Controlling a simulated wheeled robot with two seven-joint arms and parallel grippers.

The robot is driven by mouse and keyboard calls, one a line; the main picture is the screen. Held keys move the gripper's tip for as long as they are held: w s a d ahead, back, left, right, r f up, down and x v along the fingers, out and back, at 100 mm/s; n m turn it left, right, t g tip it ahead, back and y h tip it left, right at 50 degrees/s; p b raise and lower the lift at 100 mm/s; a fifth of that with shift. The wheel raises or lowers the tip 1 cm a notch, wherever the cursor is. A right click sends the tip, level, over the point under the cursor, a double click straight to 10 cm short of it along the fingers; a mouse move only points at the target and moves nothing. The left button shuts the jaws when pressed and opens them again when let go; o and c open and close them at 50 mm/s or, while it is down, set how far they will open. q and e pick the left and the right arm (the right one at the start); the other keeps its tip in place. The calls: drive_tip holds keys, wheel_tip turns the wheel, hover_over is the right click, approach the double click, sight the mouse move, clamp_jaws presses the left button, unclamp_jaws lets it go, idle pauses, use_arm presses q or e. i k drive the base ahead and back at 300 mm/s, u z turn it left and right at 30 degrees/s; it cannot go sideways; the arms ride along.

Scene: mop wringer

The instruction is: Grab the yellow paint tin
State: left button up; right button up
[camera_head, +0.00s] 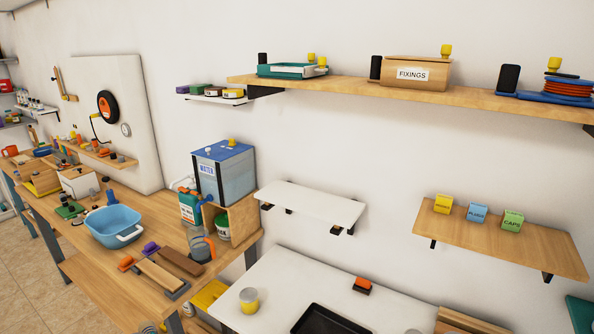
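A small tin with a yellow side and a pale grey top (249,301) stands upright on the left part of the white table (280,268). It looks like the yellow paint tin, though no label can be read. Nothing touches it. Neither of my grippers shows in the head view.
A black tray (330,321) and an orange-and-dark block (362,286) lie on the white table. A wooden bench (150,285) at left holds a blue tub (115,226) and a blue-lidded water tank (224,172). An empty white shelf (312,204) hangs above the table.

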sight(249, 296)
drive_tip(key=u, duration=1.95)
drive_tip(key=i, duration=0.9)
drive_tip(key=z, duration=0.3)
